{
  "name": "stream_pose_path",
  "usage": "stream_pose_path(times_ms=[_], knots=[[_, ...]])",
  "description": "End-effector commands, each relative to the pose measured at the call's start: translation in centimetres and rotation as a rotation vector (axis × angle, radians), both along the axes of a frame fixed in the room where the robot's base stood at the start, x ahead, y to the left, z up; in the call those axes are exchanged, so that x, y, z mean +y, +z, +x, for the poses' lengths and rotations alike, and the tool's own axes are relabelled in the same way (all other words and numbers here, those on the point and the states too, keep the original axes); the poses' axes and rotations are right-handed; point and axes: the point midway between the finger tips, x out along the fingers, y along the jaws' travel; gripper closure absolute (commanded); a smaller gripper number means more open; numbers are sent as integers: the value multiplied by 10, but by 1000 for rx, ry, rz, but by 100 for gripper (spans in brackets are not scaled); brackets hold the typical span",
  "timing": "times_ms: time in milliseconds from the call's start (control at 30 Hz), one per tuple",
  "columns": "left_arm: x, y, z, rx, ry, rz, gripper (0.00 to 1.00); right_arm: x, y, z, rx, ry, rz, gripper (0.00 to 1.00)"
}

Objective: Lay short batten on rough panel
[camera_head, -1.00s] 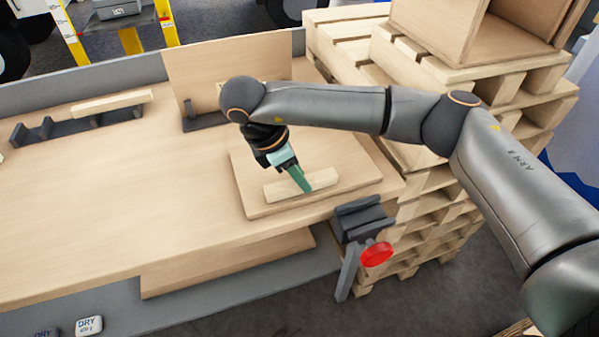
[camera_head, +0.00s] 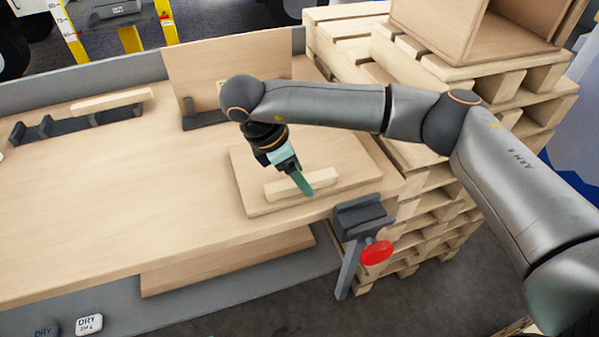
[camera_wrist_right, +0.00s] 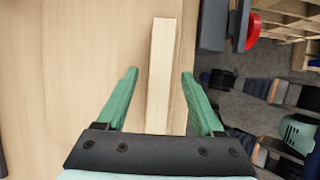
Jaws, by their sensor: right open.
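The short batten (camera_head: 288,188) is a pale wooden strip lying flat on the rough panel (camera_head: 252,168), near the panel's front edge. The panel lies flat on the workbench at its right end. My right gripper (camera_head: 303,185) has green fingers and points down at the batten, hiding part of its middle. In the right wrist view the gripper (camera_wrist_right: 159,73) is open. The batten (camera_wrist_right: 161,80) runs lengthwise between the two fingers, with a gap on each side. My left gripper is not in view.
Another batten (camera_head: 110,101) rests on a dark rack (camera_head: 60,130) at the back left. An upright board (camera_head: 200,65) stands behind the panel. A clamp with a red knob (camera_head: 376,252) sits at the bench's front right edge. Stacked pallets (camera_head: 425,215) stand at right. The bench (camera_head: 120,190) is clear at left.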

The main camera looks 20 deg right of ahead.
Motion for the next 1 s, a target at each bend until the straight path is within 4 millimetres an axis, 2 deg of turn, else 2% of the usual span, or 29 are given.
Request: stream_pose_path(times_ms=[133, 233, 500, 700, 833, 1000], knots=[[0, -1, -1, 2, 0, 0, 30, 2, 5, 0, -1, 0, 1, 31], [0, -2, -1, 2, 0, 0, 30, 8, 16, 0, -3, 1, 1, 31], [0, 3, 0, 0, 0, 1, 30, 31, 73, 0, -6, 3, -1, 31], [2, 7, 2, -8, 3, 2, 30, 44, 103, -1, -3, 0, -1, 31], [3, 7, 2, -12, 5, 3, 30, 49, 112, -1, -1, 0, 0, 31], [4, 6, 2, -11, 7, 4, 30, 50, 115, -1, 0, 0, 0, 31]])
